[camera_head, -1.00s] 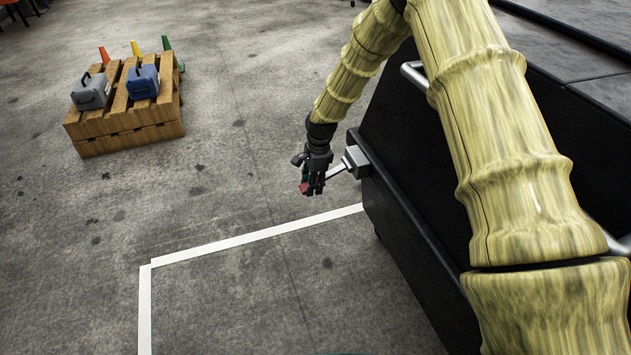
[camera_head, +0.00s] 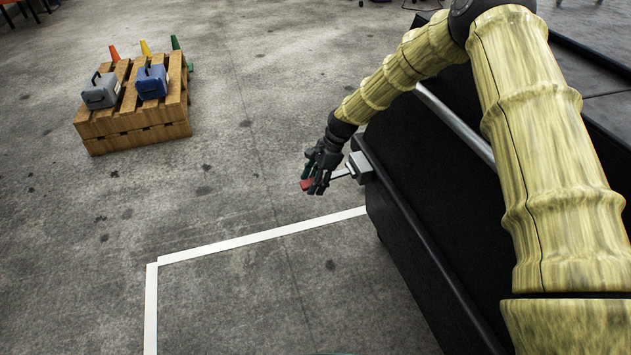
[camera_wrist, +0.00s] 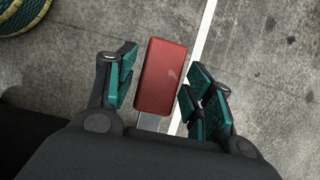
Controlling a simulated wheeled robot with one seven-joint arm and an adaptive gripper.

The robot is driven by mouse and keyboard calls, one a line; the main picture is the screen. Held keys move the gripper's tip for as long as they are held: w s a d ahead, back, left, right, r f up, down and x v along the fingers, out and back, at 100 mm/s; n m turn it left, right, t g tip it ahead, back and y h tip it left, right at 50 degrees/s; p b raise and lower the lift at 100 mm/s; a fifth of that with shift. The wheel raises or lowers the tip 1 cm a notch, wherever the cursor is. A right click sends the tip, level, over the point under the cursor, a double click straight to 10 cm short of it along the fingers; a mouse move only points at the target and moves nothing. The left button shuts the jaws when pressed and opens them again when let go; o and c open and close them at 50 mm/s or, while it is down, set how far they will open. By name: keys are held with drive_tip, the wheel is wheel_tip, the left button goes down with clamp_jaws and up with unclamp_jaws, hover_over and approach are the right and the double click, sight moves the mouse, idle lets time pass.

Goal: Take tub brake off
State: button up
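The tub (camera_head: 405,235) is a large black bin at the right. My gripper (camera_head: 318,178) is at that handle. In the wrist view the red handle (camera_wrist: 161,76) lies between the green-padded fingers of my gripper (camera_wrist: 160,85), which flank it closely. Part of the lever is hidden behind the fingers.
A wooden pallet stack (camera_head: 135,122) with a grey case (camera_head: 101,91) and a blue case (camera_head: 152,81) stands at the upper left, with small cones behind it. White tape (camera_head: 260,236) marks the floor. The floor between pallet and tub is clear.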

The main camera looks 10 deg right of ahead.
idle(0.3)
drive_tip(key=v, duration=1.2)
